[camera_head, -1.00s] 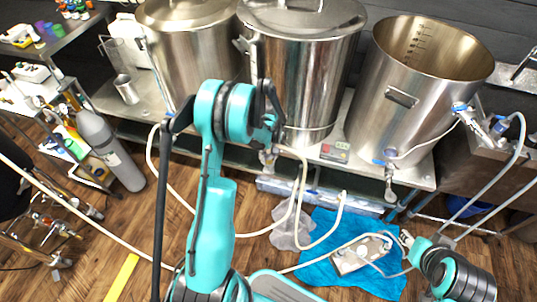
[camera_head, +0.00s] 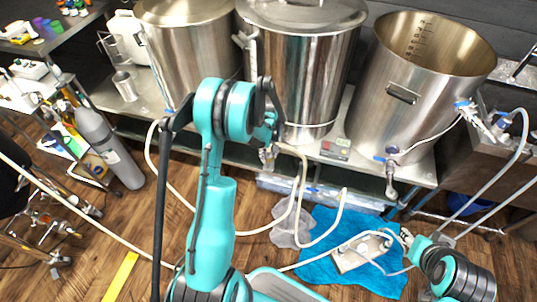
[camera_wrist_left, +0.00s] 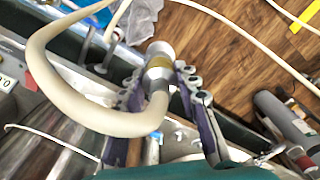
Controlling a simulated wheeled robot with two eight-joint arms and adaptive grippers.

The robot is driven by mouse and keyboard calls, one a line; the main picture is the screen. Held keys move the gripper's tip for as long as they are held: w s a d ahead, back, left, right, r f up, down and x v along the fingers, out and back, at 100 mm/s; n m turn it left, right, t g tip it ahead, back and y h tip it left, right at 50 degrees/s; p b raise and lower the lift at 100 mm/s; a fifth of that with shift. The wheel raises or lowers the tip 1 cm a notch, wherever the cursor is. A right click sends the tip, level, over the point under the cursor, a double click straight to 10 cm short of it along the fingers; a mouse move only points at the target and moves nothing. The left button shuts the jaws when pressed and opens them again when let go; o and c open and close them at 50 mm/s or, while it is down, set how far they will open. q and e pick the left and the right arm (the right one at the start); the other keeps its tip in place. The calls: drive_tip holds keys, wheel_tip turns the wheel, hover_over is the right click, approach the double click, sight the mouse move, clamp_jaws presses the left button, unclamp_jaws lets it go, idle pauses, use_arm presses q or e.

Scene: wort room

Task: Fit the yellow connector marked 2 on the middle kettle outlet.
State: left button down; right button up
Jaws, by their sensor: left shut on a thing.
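The middle kettle (camera_head: 305,75) is a tall lidded steel pot on the bench. My left gripper (camera_head: 268,145) is in front of its lower wall, and the arm and gripper hide much of the outlet area. In the left wrist view my left gripper (camera_wrist_left: 163,100) is shut on the connector (camera_wrist_left: 160,64), which has a yellow band and a pale end beyond the fingertips. A thick cream hose (camera_wrist_left: 55,75) curves away from it. Its number cannot be read, and I cannot tell whether it touches the outlet. My right gripper (camera_head: 405,238) is low at right, by the blue cloth; its jaws are unclear.
A lidded kettle (camera_head: 190,50) stands left and an open kettle (camera_head: 420,80) right, with a blue-handled valve. A small control box (camera_head: 336,148) sits on the bench. A blue cloth (camera_head: 325,270) with a pale block lies on the floor. Cream hoses loop below the bench.

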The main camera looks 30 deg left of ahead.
use_arm(q)
drive_tip(key=shift+f+b, duration=1.1)
drive_tip(key=shift+f, duration=0.25)
drive_tip(key=c, duration=1)
unclamp_jaws()
drive_tip(key=shift+c, duration=0.2)
wheel_tip(320, 180, up, 12)
drive_tip(key=shift+r, duration=0.1)
drive_tip(key=shift+s+d+r, duration=0.1)
drive_tip(key=shift+d+r, duration=0.1)
drive_tip(key=shift+r, duration=0.05)
drive_tip(key=s+d+r+m+t, duration=0.3)
drive_tip(key=s+d+r+m, duration=0.2)
drive_tip(key=s+d+r, duration=0.4)
drive_tip(key=s+d+r+m+t, duration=0.2)
drive_tip(key=s+d+m+t, duration=0.2)
drive_tip(key=s, duration=0.5)
drive_tip(key=d+m, duration=0.2)
drive_tip(key=shift+s+r+m, duration=0.2)
drive_tip(key=shift+s+m, duration=0.1)
drive_tip(key=shift+s, duration=0.1)
